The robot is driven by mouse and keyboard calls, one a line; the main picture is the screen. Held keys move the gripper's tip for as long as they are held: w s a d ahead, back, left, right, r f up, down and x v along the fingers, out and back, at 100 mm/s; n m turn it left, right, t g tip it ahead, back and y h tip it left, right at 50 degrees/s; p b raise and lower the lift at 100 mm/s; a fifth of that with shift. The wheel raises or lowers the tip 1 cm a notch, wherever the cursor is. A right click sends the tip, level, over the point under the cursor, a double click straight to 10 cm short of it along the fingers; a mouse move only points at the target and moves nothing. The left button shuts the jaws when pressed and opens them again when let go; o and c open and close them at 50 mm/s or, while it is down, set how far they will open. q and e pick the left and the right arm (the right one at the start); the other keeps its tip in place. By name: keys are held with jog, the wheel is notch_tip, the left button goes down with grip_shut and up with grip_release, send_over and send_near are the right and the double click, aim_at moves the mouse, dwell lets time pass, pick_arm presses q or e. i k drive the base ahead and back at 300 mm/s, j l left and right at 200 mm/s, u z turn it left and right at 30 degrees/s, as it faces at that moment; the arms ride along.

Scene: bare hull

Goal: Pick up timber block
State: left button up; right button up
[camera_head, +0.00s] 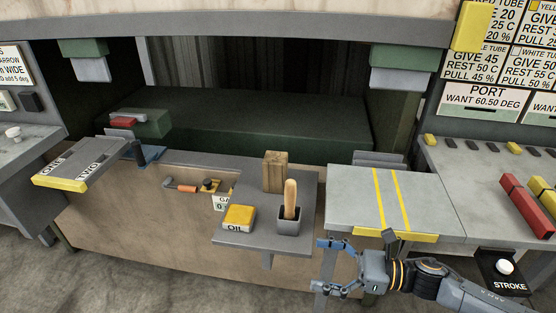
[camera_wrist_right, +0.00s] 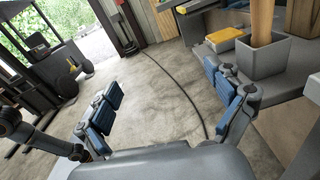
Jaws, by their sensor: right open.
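The timber block (camera_head: 275,172), a brown upright wooden block, stands at the back of the small grey shelf in the head view. It is behind the yellow OIL box and the grey cup. My right gripper (camera_head: 325,266) is open and empty, low in front of the bench, to the right of the shelf and below the block. In the right wrist view the open blue-padded fingers (camera_wrist_right: 163,88) have only floor between them. My left gripper is not in view.
The grey cup (camera_head: 289,226) with a wooden handle (camera_head: 290,198) stands close in front of the block. The OIL box (camera_head: 239,217) is at left on the shelf (camera_head: 255,242). A grey table with yellow stripes (camera_head: 360,200) borders the right side.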

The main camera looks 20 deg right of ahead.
aim_at(275, 163)
jog(key=i+l, duration=0.9)
jog(key=i, duration=0.05)
